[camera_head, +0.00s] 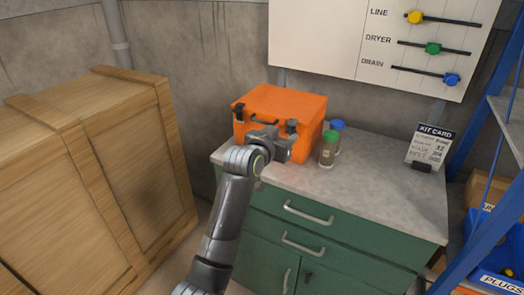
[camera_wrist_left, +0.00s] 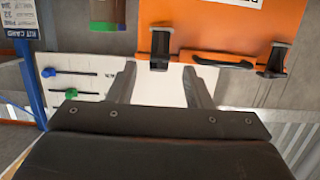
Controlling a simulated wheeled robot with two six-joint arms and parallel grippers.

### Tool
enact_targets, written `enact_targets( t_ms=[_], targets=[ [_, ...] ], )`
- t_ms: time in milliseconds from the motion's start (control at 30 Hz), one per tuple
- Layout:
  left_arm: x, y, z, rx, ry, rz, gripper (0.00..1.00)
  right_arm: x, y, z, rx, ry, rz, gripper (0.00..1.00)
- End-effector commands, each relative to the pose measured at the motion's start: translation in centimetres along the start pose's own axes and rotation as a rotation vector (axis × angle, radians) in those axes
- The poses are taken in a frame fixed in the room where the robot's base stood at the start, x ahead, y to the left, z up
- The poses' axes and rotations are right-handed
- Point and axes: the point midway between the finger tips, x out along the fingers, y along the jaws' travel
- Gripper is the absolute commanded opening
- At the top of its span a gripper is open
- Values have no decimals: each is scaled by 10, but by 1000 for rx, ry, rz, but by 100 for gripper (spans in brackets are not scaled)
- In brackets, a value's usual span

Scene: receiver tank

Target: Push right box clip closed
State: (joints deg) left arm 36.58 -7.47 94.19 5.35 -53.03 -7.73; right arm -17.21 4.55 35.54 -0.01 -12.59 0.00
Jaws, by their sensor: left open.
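The orange box (camera_head: 275,103) stands on the cabinet's worktop with its lid down. Its front has two dark clips and a dark handle between them. The right clip (camera_head: 291,126) shows just above my left gripper (camera_head: 278,138). In the left wrist view, which looks upside down, the right clip (camera_wrist_left: 160,48) lies between and just beyond the fingertips of my left gripper (camera_wrist_left: 160,78). The gripper is open, with nothing between its fingers. The left clip (camera_wrist_left: 273,60) is farther right there. I cannot tell how far either clip is closed. My right gripper is not in view.
Jars with a green lid (camera_head: 330,137) and a blue lid (camera_head: 337,125) stand just right of the box. A kit card (camera_head: 431,145) stands at the worktop's right. A wooden crate (camera_head: 75,185) is at left, a blue rack (camera_head: 483,170) at right. The worktop's middle is clear.

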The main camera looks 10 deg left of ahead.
Motion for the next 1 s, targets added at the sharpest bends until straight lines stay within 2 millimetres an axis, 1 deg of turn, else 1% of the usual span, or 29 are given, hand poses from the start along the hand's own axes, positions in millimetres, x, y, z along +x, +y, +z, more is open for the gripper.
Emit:
enact_targets(
  t_ms=[33,600,800,1000],
  targets=[
    [-8,0,1,-1,3,0,45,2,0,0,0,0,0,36],
    [-94,0,0,-1,2,0,45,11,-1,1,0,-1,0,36],
    [-111,0,0,-1,1,0,45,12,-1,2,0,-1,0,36],
    [-116,0,0,-1,0,0,45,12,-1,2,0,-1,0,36]
  ],
)
